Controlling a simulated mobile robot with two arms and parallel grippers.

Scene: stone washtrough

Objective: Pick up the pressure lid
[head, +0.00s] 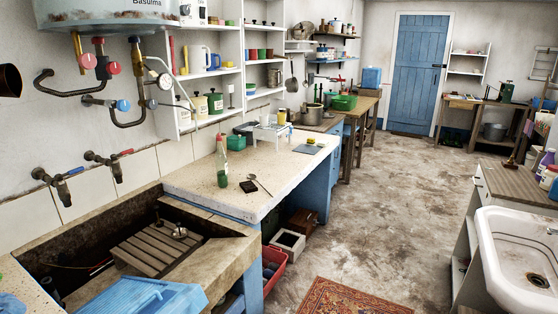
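No lid that I can name for sure as the pressure lid shows. A small metal piece (180,232) with a raised knob or stem sits on the wooden slatted rack (155,247) inside the stone trough (225,259); it is too small to tell whether it is a lid. A metal pot (312,116) stands farther back on the bench, and its top is too small to make out. Neither of my grippers is in view.
Taps (62,188) stick out above the trough. A blue ribbed board (150,298) is in front. A white sink (520,250) stands right; the middle floor is clear.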

